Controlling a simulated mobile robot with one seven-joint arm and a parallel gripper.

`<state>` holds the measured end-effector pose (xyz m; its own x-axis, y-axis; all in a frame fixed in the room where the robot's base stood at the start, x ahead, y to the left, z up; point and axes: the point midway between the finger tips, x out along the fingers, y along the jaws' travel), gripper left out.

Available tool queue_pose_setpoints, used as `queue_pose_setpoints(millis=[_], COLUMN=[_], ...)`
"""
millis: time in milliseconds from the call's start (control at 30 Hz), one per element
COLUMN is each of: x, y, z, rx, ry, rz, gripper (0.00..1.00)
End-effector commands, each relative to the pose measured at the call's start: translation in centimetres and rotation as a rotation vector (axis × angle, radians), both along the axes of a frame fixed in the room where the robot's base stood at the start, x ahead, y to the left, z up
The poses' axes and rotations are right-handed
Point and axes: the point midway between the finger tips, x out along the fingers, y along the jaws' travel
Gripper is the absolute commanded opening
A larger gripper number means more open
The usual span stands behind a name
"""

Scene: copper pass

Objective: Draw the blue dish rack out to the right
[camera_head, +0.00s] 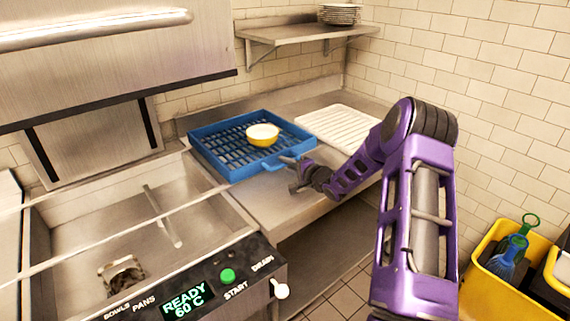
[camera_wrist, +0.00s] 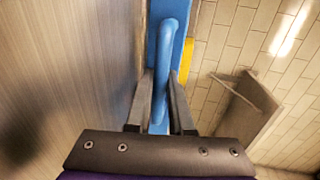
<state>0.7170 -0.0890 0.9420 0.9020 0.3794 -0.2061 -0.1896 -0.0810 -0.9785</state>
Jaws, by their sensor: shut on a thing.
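The blue dish rack (camera_head: 217,159) lies on the steel counter to the right of the washer's open basin. A yellow bowl (camera_head: 263,135) with a pale inside sits in the rack. My gripper (camera_head: 289,170) is at the rack's front right corner. In the wrist view my gripper (camera_wrist: 160,105) has its two fingers on either side of the rack's blue handle (camera_wrist: 166,65), shut on it. A sliver of yellow shows behind the handle in the wrist view.
A white ribbed drainboard (camera_head: 345,128) lies right of the rack. The washer basin (camera_head: 130,235) and its control panel (camera_head: 190,293) are at the left. A wall shelf (camera_head: 300,33) holds stacked plates. A yellow bucket (camera_head: 490,280) with brushes stands at lower right.

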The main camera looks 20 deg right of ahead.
Motion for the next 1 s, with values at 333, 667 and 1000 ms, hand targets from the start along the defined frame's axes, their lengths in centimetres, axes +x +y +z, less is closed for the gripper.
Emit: queue_pose_setpoints(millis=[333,667,1000], x=[0.19,0.15,-0.46], y=[-0.39,-0.35,-0.52], z=[0.22,0.16,0.23], rx=[-0.001,-0.002,-0.001], ry=[-0.005,-0.004,-0.002], rz=[-0.005,-0.005,-0.004], gripper=[0.0,0.5,0.5])
